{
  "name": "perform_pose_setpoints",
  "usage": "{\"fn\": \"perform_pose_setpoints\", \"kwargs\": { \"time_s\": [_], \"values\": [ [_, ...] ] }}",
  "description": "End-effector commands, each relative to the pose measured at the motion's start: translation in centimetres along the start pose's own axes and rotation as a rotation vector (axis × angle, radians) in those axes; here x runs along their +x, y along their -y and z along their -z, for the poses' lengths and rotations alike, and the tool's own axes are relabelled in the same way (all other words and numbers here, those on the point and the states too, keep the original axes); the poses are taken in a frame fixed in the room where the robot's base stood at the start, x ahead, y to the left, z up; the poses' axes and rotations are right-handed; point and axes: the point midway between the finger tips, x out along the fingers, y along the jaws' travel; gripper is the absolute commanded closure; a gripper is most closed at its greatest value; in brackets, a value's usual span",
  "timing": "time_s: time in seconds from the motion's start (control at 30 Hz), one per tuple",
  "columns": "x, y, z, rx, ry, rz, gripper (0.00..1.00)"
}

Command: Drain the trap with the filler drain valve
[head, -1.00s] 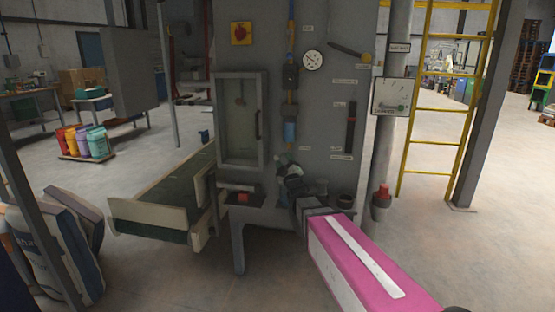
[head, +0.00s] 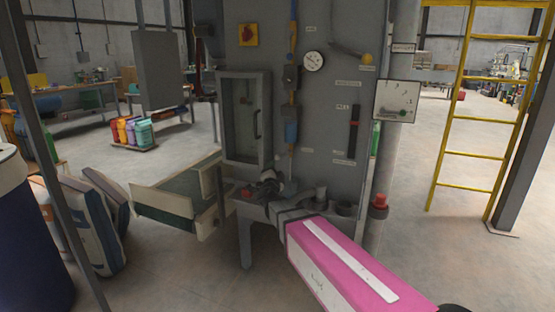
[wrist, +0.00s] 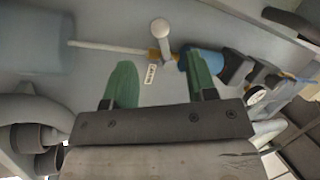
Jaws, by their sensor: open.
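The trap is a blue bowl (head: 291,133) in the vertical pipe line on the grey filler panel; it also shows in the wrist view (wrist: 186,64). In the wrist view, a small brass valve (wrist: 158,57) with a white ball-ended handle (wrist: 160,27) sits beside the bowl, on a pale pipe. I take it for the drain valve. My gripper (head: 268,184) is low in front of the panel, below the trap. In the wrist view its green fingers (wrist: 162,68) are apart and empty, with the valve showing between them; I cannot tell the depth gap.
A glass-door cabinet (head: 244,118) is left of the pipe line. A round gauge (head: 313,61), a lever with an orange knob (head: 367,58) and a slotted slider (head: 353,132) are on its right. A ledge with cups (head: 344,209) juts out below. A yellow ladder (head: 475,115) stands right.

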Motion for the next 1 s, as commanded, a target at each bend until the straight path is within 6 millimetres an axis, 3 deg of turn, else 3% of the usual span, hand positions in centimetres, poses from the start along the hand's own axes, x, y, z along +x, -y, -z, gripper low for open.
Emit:
{"fn": "perform_pose_setpoints", "kwargs": {
  "time_s": [0.5,0.9,0.97,1.0],
  "values": [
    [8.5,0.0,-0.1,-0.004,0.0,0.003,0.48],
    [9.5,0.1,0.1,-0.004,0.0,0.003,0.48],
    [9.5,0.1,0.1,-0.004,0.0,0.003,0.64],
    [9.5,0.1,0.0,-0.004,0.0,0.003,0.78]
  ]
}}
